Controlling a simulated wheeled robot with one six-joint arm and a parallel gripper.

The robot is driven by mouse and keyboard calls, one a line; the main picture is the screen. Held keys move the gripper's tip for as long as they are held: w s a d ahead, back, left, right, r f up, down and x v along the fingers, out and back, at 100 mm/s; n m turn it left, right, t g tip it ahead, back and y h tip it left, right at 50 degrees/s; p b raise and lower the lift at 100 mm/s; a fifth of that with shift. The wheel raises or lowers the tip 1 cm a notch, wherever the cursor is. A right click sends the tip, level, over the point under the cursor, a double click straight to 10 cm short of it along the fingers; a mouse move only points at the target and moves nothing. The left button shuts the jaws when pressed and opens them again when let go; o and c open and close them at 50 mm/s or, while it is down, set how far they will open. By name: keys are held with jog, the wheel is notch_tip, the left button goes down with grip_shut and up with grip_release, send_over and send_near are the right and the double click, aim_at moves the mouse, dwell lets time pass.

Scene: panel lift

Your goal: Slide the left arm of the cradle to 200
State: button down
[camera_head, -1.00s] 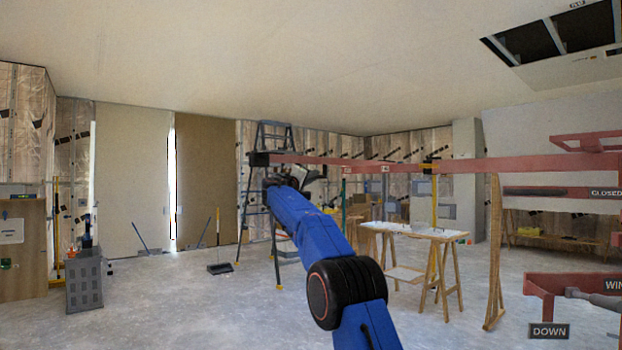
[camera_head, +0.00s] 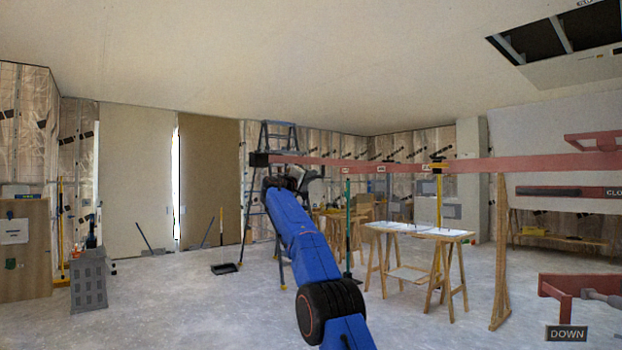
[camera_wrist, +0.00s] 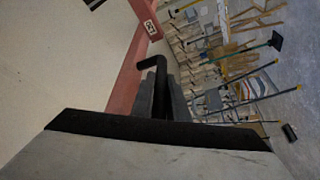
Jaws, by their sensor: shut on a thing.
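The cradle's left arm is a long red beam (camera_head: 345,163) that runs left from the cradle, with a black block (camera_head: 259,159) at its far left end. My gripper (camera_head: 290,180) is just under the beam near that end. In the wrist view the red beam (camera_wrist: 130,80) runs beside my gripper (camera_wrist: 160,78). The fingers are shut on a dark bent handle (camera_wrist: 152,62), whose top end sticks out past the fingertips. The fingers hide its lower part.
A stepladder (camera_head: 278,130) stands behind the beam's left end. A trestle table (camera_head: 415,231) and a wooden prop (camera_head: 502,260) stand under the beam. A red crank bracket with a DOWN sign (camera_head: 566,334) is at lower right.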

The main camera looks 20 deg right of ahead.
jog(key=shift+w+a+f, duration=0.1)
jog(key=shift+w+a, duration=0.05)
jog(key=shift+a, duration=0.1)
jog(key=c, duration=1.7)
grip_release()
jog(key=shift+w+a, duration=0.1)
jog(key=shift+a, duration=0.05)
jog(key=shift+s+a, duration=0.5)
jog(key=shift+s, duration=0.1)
jog(key=v, duration=1.6)
jog(key=shift+w+f, duration=0.1)
jog(key=shift+f, duration=0.1)
